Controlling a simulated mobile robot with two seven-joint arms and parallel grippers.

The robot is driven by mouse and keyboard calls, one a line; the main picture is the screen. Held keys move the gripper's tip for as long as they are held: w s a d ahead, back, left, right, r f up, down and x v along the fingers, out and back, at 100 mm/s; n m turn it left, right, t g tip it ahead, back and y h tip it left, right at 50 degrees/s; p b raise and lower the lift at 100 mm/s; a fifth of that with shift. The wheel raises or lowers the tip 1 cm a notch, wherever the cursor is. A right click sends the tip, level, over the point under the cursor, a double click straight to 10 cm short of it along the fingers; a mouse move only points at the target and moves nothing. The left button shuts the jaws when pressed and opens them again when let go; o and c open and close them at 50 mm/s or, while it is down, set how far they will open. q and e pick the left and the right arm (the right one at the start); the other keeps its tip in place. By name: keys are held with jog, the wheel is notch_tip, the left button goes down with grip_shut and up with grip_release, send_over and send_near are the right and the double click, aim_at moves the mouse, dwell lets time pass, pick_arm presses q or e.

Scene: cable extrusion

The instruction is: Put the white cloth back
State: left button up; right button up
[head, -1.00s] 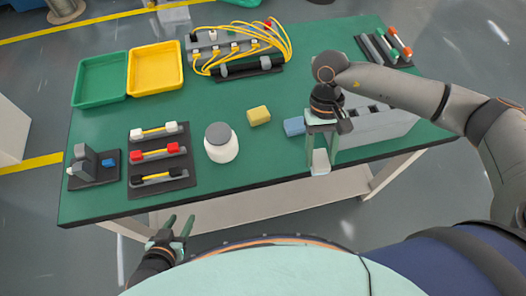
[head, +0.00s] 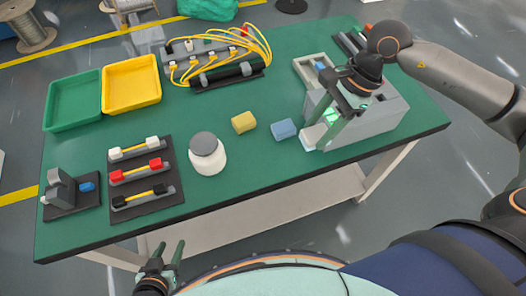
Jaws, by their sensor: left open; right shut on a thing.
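The white cloth (head: 312,136) is a small pale piece at the fingertips of my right gripper (head: 318,127). The gripper is shut on it, and the fingers hide part of it. They are at the left end of the grey slotted box (head: 372,128) on the right of the green table. I cannot tell whether the cloth touches the box. My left gripper (head: 169,249) is open and empty, low in the head view, in front of the table's front edge.
A blue block (head: 284,129) and a yellow block (head: 244,122) lie left of the box. A white jar with a grey lid (head: 208,157) stands nearby. Cable holders (head: 150,172), green (head: 72,104) and yellow (head: 131,84) trays and a yellow-cable rack (head: 225,73) occupy the left and back.

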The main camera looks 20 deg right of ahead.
jog(key=w+a+f, duration=0.1)
jog(key=a+f, duration=0.1)
jog(key=a, duration=0.1)
jog(key=w+a+f+p, duration=0.1)
jog(key=w+a+f, duration=0.1)
jog(key=a+f, duration=0.1)
jog(key=w+a+f, duration=0.2)
jog(key=a, duration=0.1)
jog(key=shift+a+f, duration=0.1)
jog(key=shift+f, duration=0.1)
jog(key=shift+w+a+f, duration=0.2)
jog(key=shift+a+f, duration=0.15)
jog(key=shift+f, duration=0.15)
jog(key=f, duration=0.2)
jog(key=f+p, duration=0.1)
jog(key=shift+w+a+f, duration=0.1)
jog(key=shift+a+f, duration=0.05)
jog(key=shift+a, duration=0.1)
jog(key=shift+f, duration=0.15)
